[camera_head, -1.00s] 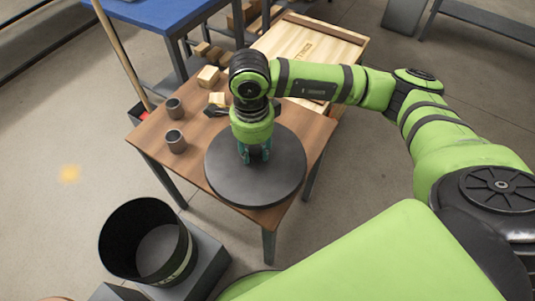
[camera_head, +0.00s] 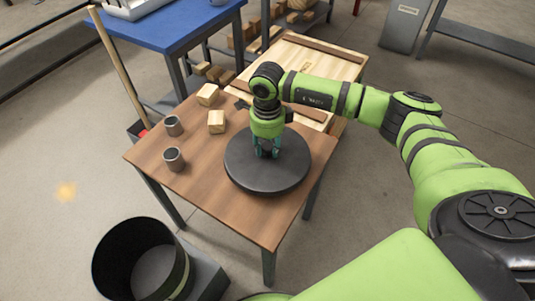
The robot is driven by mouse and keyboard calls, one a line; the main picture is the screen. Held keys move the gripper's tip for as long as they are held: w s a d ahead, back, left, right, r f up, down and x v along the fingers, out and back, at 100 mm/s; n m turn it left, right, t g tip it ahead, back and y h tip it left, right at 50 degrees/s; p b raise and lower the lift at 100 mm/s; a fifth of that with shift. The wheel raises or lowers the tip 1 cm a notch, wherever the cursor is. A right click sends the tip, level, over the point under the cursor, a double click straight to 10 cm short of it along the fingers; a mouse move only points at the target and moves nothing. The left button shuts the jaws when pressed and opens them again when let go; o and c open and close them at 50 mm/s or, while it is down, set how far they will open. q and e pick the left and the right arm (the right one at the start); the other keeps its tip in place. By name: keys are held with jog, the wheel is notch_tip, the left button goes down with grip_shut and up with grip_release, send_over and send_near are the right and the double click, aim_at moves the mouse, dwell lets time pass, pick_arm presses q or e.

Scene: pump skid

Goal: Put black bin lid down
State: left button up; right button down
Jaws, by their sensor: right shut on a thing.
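The black bin lid (camera_head: 268,174) is a flat dark disc at the right part of the brown wooden table (camera_head: 215,208). It looks level and at or very close to the tabletop; I cannot tell if it touches. My right gripper (camera_head: 268,152) points down at the lid's middle and is shut on it; the grip point is partly hidden by the fingers. The open black bin (camera_head: 140,262) stands at the lower left, apart from the table. My left gripper is not in view.
Two grey cups (camera_head: 174,160) and two wooden blocks (camera_head: 216,122) stand on the table's left and back. A wooden crate (camera_head: 345,60) lies behind the table. A blue table (camera_head: 165,30) is at the back left. The front of the wooden table is clear.

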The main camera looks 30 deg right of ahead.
aim_at(268, 155)
notch_tip(268, 155, down, 4)
jog(key=shift+r, duration=0.1)
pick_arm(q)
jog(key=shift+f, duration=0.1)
pick_arm(e)
jog(key=shift+f, duration=0.2)
jog(key=c, duration=0.8)
grip_release()
jog(key=shift+c, duration=0.2)
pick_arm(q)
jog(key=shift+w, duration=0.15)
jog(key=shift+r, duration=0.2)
pick_arm(e)
jog(key=shift+r, duration=0.1)
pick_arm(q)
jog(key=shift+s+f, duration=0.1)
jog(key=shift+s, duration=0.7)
pick_arm(e)
notch_tip(268, 155, up, 12)
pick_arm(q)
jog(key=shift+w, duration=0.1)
